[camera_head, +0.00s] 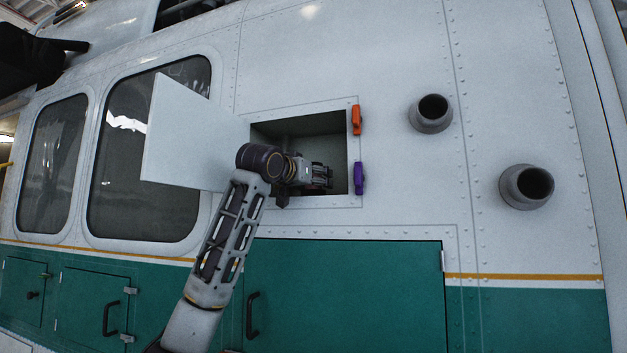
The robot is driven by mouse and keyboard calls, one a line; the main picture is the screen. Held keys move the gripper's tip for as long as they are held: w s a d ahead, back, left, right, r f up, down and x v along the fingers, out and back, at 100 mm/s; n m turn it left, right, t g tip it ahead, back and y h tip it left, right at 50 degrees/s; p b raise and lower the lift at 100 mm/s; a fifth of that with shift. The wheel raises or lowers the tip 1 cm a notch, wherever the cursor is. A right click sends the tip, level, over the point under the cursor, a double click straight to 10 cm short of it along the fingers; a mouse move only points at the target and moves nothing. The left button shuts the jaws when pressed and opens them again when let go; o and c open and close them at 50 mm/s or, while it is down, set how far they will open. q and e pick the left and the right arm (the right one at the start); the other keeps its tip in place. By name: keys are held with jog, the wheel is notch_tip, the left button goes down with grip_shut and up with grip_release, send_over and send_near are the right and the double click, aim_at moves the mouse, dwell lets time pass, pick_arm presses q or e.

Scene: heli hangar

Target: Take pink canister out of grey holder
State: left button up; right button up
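Two grey round holders stick out of the white helicopter side at the right: an upper holder (431,113) and a lower holder (527,187). Both show dark openings, and no canister can be seen in either. No pink canister is visible anywhere in this view. My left gripper (322,177) is at the lower part of an open square compartment (290,130), left of both holders and well apart from them. Its fingers point right, and whether they are open or shut is unclear at this size. My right gripper is not in view.
The compartment's white door (190,135) stands open to the left. An orange latch (356,119) and a purple latch (360,178) sit on its right edge. Green panels with a dark handle (253,315) lie below. The wall between compartment and holders is clear.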

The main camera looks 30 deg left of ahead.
pick_arm(q)
jog(key=shift+c, duration=0.4)
jog(key=c, duration=1.1)
jog(key=shift+r, duration=0.15)
jog(key=shift+r+b, duration=0.3)
jog(key=shift+r, duration=1.4)
jog(key=shift+s+d+f+b, duration=0.15)
jog(key=shift+s+b, duration=0.2)
jog(key=shift+s, duration=0.45)
jog(key=s+d+b, duration=0.1)
jog(key=s+b, duration=0.3)
jog(key=s, duration=1.2)
jog(key=shift+s+b, duration=0.25)
jog(key=shift+b, duration=0.1)
jog(key=shift+d, duration=0.1)
